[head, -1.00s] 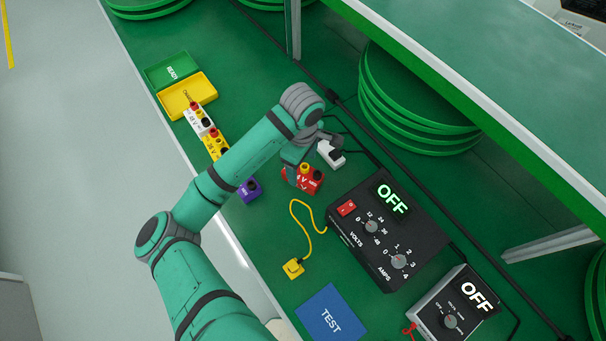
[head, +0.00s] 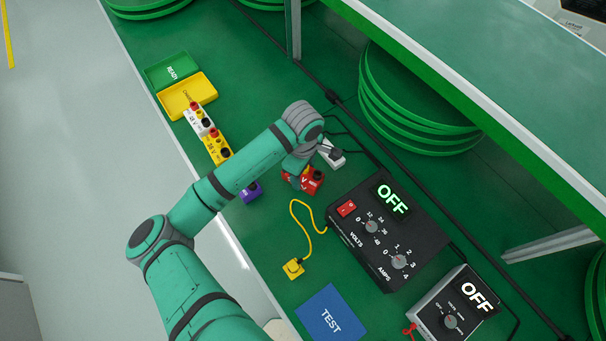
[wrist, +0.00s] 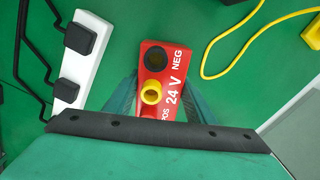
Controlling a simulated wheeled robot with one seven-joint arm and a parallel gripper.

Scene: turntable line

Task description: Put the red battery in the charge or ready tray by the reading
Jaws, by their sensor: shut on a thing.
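In the head view the red battery (head: 312,184) is at the bench middle, partly hidden by my gripper (head: 297,178). I cannot tell if it is lifted. The green READY tray (head: 172,70) and the yellow charge tray (head: 172,106) lie at the upper left, both empty. The blue TEST mat (head: 318,300) is bare. The meter (head: 475,290) at the lower right reads OFF.
A black power supply (head: 350,232) reading OFF stands right of the battery. A yellow lead (head: 293,268) lies in front of it. A white power strip (head: 331,153) is behind the battery. White (head: 198,122), yellow (head: 216,147) and purple (head: 250,191) batteries line the left edge.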

